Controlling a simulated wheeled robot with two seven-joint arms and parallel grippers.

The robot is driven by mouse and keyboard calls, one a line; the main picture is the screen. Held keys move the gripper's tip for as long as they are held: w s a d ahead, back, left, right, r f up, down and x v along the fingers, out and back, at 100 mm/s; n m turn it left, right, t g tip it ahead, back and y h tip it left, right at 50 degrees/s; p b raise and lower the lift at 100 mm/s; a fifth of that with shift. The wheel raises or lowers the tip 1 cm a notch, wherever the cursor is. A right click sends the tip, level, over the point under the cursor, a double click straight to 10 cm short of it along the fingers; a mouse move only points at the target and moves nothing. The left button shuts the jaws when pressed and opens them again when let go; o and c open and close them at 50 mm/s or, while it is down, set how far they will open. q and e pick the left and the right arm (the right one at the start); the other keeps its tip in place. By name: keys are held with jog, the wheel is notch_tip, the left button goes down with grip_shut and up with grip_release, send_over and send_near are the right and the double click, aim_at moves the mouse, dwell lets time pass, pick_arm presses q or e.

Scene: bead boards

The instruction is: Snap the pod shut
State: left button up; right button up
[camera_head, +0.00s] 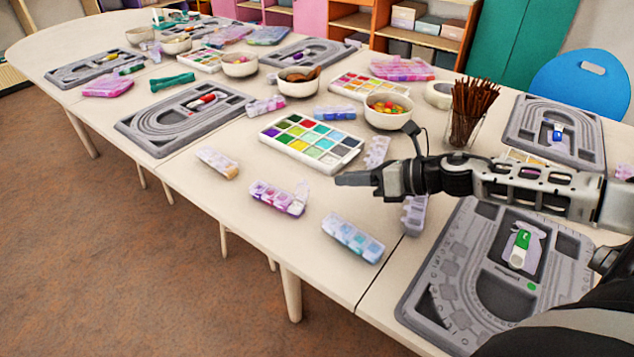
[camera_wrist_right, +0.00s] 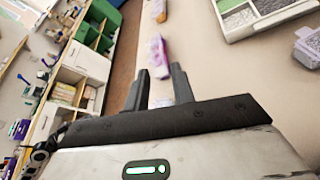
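Several small translucent bead pods lie on the table. The pink and purple pod (camera_head: 275,198) has a flap standing up at its right end. A pale pod with an orange end (camera_head: 217,162) lies behind it to the left, and a blue pod (camera_head: 350,238) lies in front to the right. My right gripper (camera_head: 345,180) is above the table, to the right of the pink and purple pod and apart from it. In the right wrist view its fingers (camera_wrist_right: 160,69) are spread with a gap, and a purple pod (camera_wrist_right: 158,56) shows beyond them. My left gripper is out of view.
A white palette of coloured squares (camera_head: 312,142) lies behind my right gripper. A glass of brown sticks (camera_head: 465,115) and a bowl of beads (camera_head: 388,110) stand farther back. A grey bead board (camera_head: 440,290) lies under my right arm. The table front is clear between pods.

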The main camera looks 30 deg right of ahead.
aim_at(305, 180)
jog(key=p+x, duration=0.1)
jog(key=x, duration=0.5)
jog(key=shift+w+a, duration=0.15)
jog(key=shift+w, duration=0.15)
jog(key=shift+w+a+f, duration=0.35)
jog(key=shift+w+a, duration=0.05)
jog(key=shift+w, duration=0.1)
grip_shut()
